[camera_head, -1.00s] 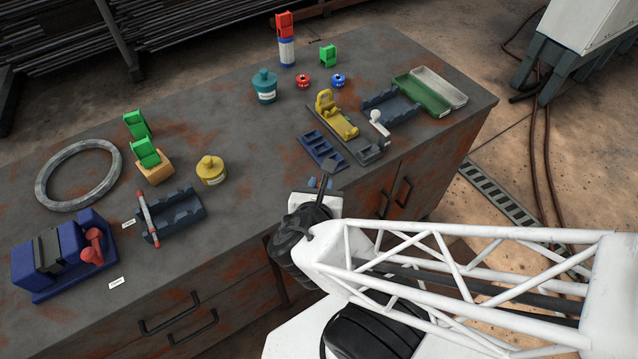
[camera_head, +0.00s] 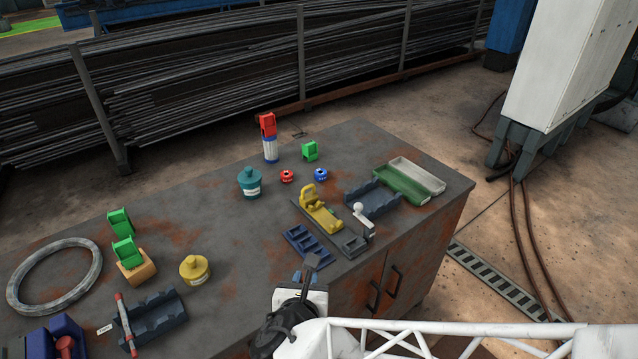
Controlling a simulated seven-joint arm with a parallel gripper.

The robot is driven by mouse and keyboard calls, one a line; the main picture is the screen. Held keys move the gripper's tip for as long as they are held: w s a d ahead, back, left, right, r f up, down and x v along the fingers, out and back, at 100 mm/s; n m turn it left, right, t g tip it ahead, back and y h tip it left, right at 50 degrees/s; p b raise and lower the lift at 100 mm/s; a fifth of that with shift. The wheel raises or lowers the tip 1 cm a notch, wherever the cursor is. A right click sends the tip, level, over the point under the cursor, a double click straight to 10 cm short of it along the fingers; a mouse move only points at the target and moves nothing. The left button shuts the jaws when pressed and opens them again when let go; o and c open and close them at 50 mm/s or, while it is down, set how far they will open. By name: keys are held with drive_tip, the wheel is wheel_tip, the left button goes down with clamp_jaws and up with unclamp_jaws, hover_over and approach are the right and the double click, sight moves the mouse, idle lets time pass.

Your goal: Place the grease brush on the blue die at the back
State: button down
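A slim stick with red ends and a pale middle (camera_head: 126,325), which may be the grease brush, leans across a dark notched rack (camera_head: 158,316) at the lower left. A small round blue piece (camera_head: 320,174), seemingly the blue die, sits toward the back of the bench, beside a similar red one (camera_head: 287,176). My gripper (camera_head: 309,268) is over the bench's front edge, in front of the navy slotted tray. It is well right of the stick and apart from the blue piece. Its fingers are too small and dark to judge, and I see nothing clearly held.
A red-topped cylinder (camera_head: 269,145), a green block (camera_head: 310,151) and a teal jar (camera_head: 249,184) stand near the blue piece. A yellow clamp fixture (camera_head: 320,212) and navy tray (camera_head: 307,245) lie before it. A yellow pot (camera_head: 194,269) is mid-left. The bench centre is mostly clear.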

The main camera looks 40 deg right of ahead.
drive_tip(key=w+d+r+m+g+h, duration=0.1)
drive_tip(key=w+d+r, duration=0.1)
drive_tip(key=w+d, duration=0.45)
drive_tip(key=w+d+r+m+g+h, duration=0.1)
drive_tip(key=w+d+r+m+g, duration=0.15)
drive_tip(key=w, duration=0.65)
drive_tip(key=w+d+f+m+g, duration=0.1)
drive_tip(key=w+d, duration=0.3)
drive_tip(key=d, duration=0.4)
drive_tip(key=w+d+f+h, duration=0.1)
drive_tip(key=w+d, duration=0.4)
drive_tip(key=d, duration=0.3)
drive_tip(key=shift+w+m+g, duration=0.2)
drive_tip(key=shift+m+g, duration=0.15)
drive_tip(key=shift+w+d, duration=0.1)
drive_tip(key=shift+w, duration=0.05)
hover_over(321, 172)
drive_tip(key=shift+w+f, duration=0.15)
drive_tip(key=shift+f, duration=0.55)
drive_tip(key=shift+f, duration=1.75)
drive_tip(key=shift+f, duration=0.15)
